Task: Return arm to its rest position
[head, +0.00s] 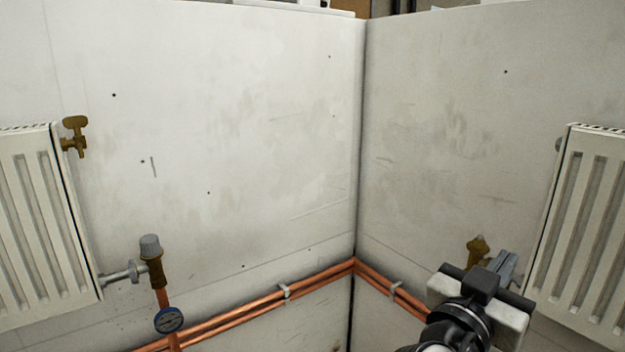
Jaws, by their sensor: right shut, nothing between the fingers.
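My right gripper (506,264) is at the lower right, shut and empty, its fingers pointing away towards the lower left edge of the right radiator (585,235). A brass valve (477,249) shows just behind and to the left of the gripper. The gripper hides the lower part of this valve, and I cannot tell whether they touch. My left arm and left gripper do not show.
A left radiator (38,230) has a brass valve with a key (75,136) at its top and a grey-capped valve (150,247) below. A blue gauge (169,320) sits on the pipe. Copper pipes (320,272) run along both walls (230,130) through the corner. Space before the corner is clear.

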